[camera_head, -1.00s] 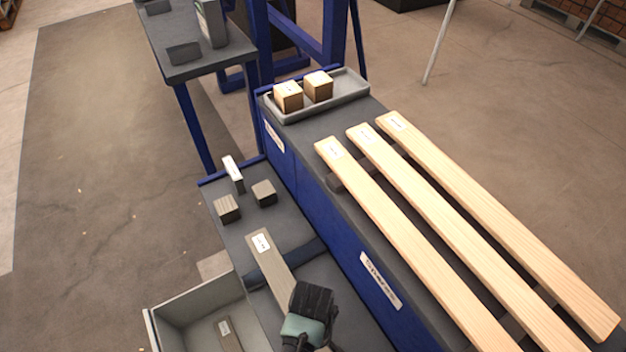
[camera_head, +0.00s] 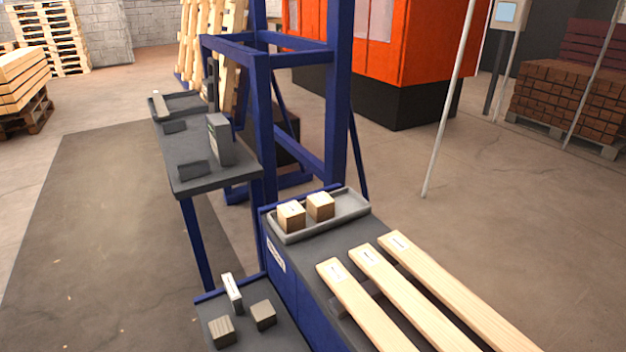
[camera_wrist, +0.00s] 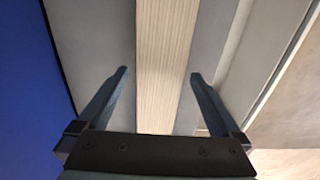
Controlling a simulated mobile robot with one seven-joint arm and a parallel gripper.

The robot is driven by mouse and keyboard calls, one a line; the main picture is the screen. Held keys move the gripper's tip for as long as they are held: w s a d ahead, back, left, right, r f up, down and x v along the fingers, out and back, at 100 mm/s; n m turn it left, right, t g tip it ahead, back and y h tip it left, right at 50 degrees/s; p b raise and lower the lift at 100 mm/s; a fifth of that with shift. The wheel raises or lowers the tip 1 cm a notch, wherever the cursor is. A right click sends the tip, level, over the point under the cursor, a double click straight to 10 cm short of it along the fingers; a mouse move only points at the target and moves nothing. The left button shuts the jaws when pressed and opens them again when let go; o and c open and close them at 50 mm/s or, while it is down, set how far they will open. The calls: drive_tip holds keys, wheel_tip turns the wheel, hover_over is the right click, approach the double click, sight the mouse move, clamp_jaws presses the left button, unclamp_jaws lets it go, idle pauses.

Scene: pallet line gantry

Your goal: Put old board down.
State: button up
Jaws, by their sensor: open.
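The old board (camera_wrist: 165,40), a weathered grey-tan plank, shows in the wrist view and runs away from my gripper on a grey surface (camera_wrist: 95,40). My gripper (camera_wrist: 158,74) is open, with one finger to each side of the board and a visible gap on both sides. The fingers appear not to touch it. I cannot tell their exact height over it. In the head view now, neither the old board nor my gripper is in the picture.
Three pale new boards (camera_head: 420,290) lie on the raised bench, with a grey tray (camera_head: 350,212) holding two wooden blocks behind them. Two greyish blocks (camera_head: 263,314) and a white-faced block (camera_head: 232,292) stand on the lower shelf. A blue frame (camera_head: 262,110) rises behind.

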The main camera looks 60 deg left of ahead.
wheel_tip(320, 180, up, 12)
drive_tip(key=p, duration=0.3)
idle(0.6)
